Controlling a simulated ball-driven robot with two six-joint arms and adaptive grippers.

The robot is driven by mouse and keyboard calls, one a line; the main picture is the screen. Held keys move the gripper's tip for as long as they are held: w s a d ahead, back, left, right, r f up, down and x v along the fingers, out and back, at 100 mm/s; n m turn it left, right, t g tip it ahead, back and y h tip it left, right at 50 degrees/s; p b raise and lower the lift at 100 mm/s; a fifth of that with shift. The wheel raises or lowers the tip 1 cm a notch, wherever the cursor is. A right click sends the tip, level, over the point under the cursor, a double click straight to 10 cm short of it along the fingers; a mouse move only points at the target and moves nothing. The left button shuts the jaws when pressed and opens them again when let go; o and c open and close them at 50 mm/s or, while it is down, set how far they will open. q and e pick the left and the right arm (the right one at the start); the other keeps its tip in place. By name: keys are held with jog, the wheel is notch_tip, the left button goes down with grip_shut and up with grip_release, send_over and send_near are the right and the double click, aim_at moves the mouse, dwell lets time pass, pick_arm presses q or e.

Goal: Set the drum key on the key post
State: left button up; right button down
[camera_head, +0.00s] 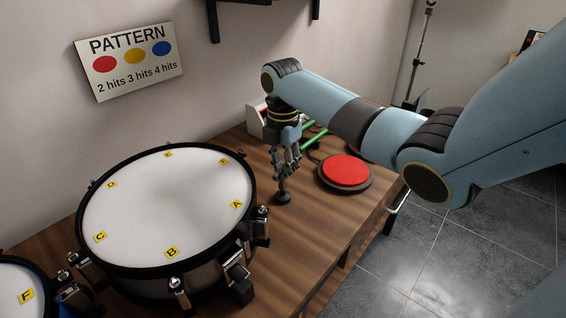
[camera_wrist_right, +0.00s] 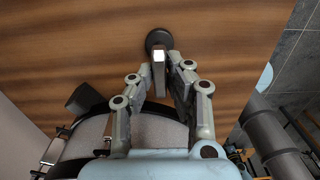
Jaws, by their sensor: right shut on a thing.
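My right gripper (camera_head: 285,172) points down at the wooden table, just right of the large drum. In the right wrist view its fingers (camera_wrist_right: 160,78) are shut on a small grey piece with a bright end, which looks like the drum key (camera_wrist_right: 158,74). The key post (camera_head: 283,198) is a dark stub on a round base standing on the table directly below the fingertips. Its round dark foot also shows in the wrist view (camera_wrist_right: 158,38), just beyond the key. I cannot tell whether key and post touch. My left gripper is out of view.
The large drum (camera_head: 165,205) with lettered yellow tags stands left of the post. A red round pad (camera_head: 346,171) lies to the right. Green sticks (camera_head: 313,138) and a white box (camera_head: 257,120) are behind. The table's right edge is beyond the pad; bare wood lies in front.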

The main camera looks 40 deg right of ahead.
jog(key=shift+r, duration=0.1)
jog(key=shift+r+p, duration=0.1)
jog(key=shift+p, duration=0.4)
jog(key=c, duration=1.2)
grip_release()
notch_tip(320, 180, up, 12)
jog(key=shift+f, duration=0.1)
